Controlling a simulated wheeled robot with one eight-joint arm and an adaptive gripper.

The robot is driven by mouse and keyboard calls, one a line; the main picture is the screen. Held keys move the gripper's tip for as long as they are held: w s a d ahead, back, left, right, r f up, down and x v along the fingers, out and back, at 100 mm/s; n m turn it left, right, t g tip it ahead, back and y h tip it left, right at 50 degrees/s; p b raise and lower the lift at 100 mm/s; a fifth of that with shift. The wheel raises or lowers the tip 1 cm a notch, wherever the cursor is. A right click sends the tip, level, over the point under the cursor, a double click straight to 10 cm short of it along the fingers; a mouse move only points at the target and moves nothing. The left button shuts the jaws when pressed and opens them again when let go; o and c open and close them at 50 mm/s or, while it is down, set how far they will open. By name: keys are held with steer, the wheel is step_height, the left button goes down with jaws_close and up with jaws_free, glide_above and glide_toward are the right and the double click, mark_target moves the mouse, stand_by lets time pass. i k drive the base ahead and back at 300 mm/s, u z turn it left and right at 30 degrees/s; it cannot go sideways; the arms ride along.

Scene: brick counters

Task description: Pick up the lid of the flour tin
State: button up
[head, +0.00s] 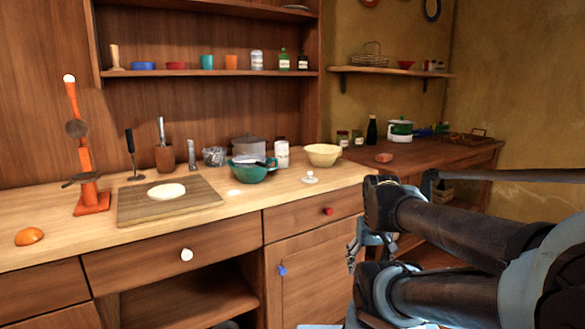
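A white canister (282,153) stands on the light wooden counter beside a teal bowl; I cannot read its label, so I cannot be sure it is the flour tin. A small white lid-like piece with a round knob (310,177) lies on the counter to its right, near the front edge and apart from it. I cannot tell whether this is the tin's lid. My gripper (364,244) shows partly at the right, in front of the lower cabinet and below counter height. My arm partly hides it, and its finger opening is unclear. It is apart from the counter things.
A teal bowl (252,171), a cream bowl (323,155) and a grey pot (248,146) crowd around the canister. A cutting board (170,201) with a pale round lies left, beside an orange stand (91,200). The counter's front edge and drawer knobs face me.

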mark_target(310, 180)
steer(key=u, duration=0.85)
steer(key=k, duration=1.3)
steer(key=z, duration=0.3)
steer(key=i, duration=1)
